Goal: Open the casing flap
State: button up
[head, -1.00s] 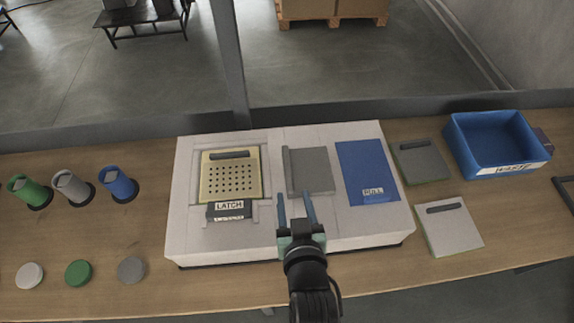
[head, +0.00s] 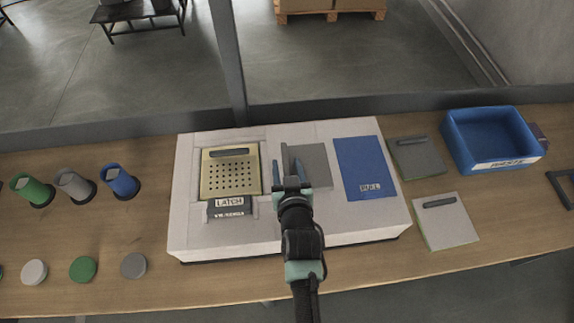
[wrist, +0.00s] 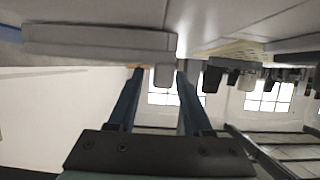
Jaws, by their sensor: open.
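The white casing (head: 219,246) stands on the workbench. Its top carries a yellow perforated panel (head: 231,177) above a dark latch marked LATCH (head: 229,208), a grey flap (head: 315,165) in the middle with a raised strip on its left side, and a blue panel (head: 365,168) with a label at its lower end. My gripper (head: 291,168) is open over the grey flap's left part, hiding some of it. In the wrist view, a small grey tab (wrist: 163,76) shows between my open fingers (wrist: 158,80). I cannot tell whether they touch anything.
Two loose plates, dark (head: 417,157) and light grey (head: 444,221), lie right of the casing. Several coloured cups and discs stand at the left. Bare bench shows between these and the casing.

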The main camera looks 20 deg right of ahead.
grip_shut()
dwell(1.4)
